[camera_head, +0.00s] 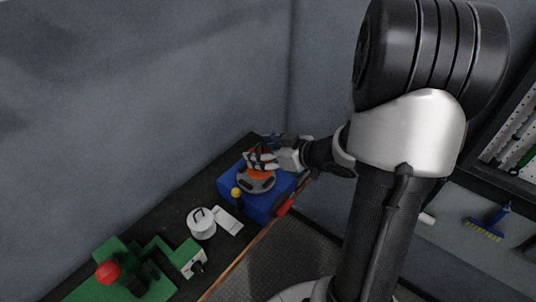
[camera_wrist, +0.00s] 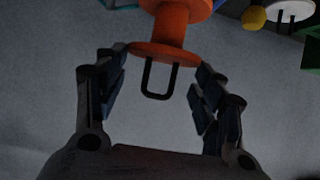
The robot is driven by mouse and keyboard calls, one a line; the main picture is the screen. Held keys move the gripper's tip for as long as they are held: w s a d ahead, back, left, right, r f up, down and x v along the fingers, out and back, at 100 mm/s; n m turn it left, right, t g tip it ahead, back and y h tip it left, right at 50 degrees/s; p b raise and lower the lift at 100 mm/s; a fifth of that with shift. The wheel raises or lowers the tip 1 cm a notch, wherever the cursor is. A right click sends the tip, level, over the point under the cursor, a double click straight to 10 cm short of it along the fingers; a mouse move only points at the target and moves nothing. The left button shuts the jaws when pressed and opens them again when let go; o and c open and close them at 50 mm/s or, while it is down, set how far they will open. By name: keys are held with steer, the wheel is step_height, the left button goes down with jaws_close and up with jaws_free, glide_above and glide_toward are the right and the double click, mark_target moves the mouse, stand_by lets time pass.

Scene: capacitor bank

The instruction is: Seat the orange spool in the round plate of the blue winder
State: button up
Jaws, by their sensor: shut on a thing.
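The orange spool (camera_head: 261,173) is at the blue winder, just above or on its grey round plate (camera_head: 257,185); I cannot tell whether it touches the plate. The blue winder (camera_head: 240,204) stands on the dark bench. My gripper (camera_head: 262,160) comes in from the right and is shut on the spool. In the wrist view, the orange spool (camera_wrist: 173,27) has a wide flange with a black loop handle (camera_wrist: 158,80). My gripper's fingers (camera_wrist: 160,76) lie on either side of that flange. The spool's far end is cut off at the top of the wrist view.
A yellow ball knob (camera_head: 236,192) stands at the winder's left. A white round part (camera_head: 201,223) and a pale flat piece (camera_head: 228,220) lie left of the winder. A green fixture with a red knob (camera_head: 107,271) is at the bench's near left. Grey walls close in the back.

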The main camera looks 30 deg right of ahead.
steer(key=shift+b+x, duration=0.45)
steer(key=shift+x, duration=0.4)
steer(key=shift+f+b, duration=1.4)
steer(key=shift+f, duration=0.05)
steer(key=o, duration=1.5)
steer(key=shift+c, duration=0.2)
